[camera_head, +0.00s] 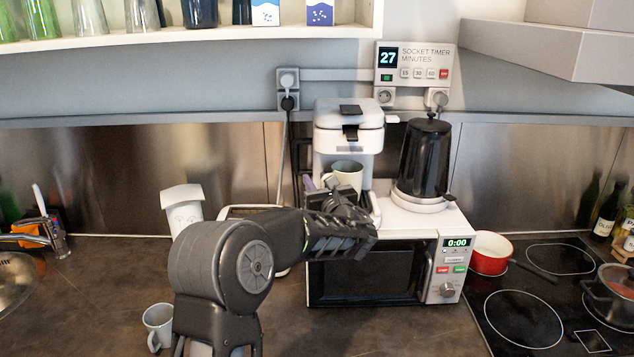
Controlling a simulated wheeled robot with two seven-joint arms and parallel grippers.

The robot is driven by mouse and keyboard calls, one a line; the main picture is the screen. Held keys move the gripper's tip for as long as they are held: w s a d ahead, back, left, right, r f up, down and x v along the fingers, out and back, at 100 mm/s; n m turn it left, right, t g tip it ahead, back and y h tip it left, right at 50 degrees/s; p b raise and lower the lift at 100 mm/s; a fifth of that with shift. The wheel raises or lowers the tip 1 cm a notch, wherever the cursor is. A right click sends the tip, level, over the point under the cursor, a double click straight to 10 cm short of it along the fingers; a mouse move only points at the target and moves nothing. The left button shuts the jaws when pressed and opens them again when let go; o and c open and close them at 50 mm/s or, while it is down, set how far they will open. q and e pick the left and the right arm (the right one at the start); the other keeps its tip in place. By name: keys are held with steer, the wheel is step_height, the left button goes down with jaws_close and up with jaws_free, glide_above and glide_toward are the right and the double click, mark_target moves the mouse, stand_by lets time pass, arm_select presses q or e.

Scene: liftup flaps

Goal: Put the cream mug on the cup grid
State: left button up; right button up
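The cream mug (345,174) is upright below the spout of the white coffee maker (348,130). My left gripper (350,195) is right in front of the mug and covers its lower part. Its fingertips are not clear, so I cannot tell whether they grip the mug. The cup grid at the coffee maker's base is mostly hidden behind my gripper and forearm, and I cannot tell whether the mug touches it. My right gripper is not in view.
The coffee maker and a black kettle (424,160) stand on the microwave (370,272). A grey-white mug (158,326) stands on the counter at the lower left. A red pot (490,254) is on the hob at right. A shelf (200,36) runs above.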

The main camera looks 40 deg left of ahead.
arm_select(q)
steer(key=shift+r, duration=0.1)
steer(key=shift+s+d, duration=0.15)
steer(key=shift+d, duration=0.15)
steer(key=b+v, duration=0.3)
steer(key=v, duration=0.8)
steer(key=shift+s+b, duration=0.15)
steer(key=shift+b, duration=0.2)
steer(key=shift+d, duration=0.1)
